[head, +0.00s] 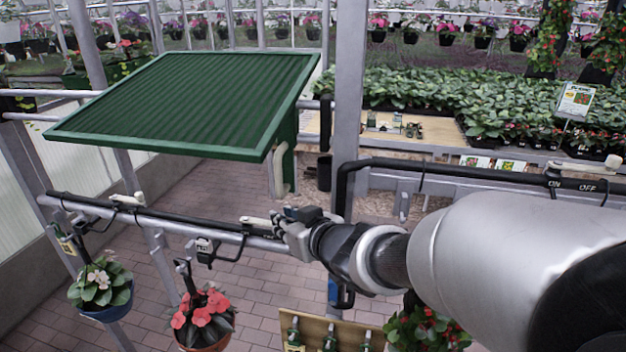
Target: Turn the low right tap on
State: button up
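A low black and grey pipe (185,218) runs across the picture at the left. The low right tap shows a pale lever handle (256,221) on this pipe, with its free end pointing left. My gripper (284,222) is right at the lever's right end, reaching in from the right. Its fingers cover the tap's body, and I cannot tell whether they touch or grip it. Another pale lever (127,199) sits further left on the same pipe.
A green ribbed panel (190,95) stands above the pipe, with a pale curved handle (279,172) below it. A higher black pipe (450,170) at the right has ON and OFF labels. Potted flowers (203,318) hang below the low pipe.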

grip_shut()
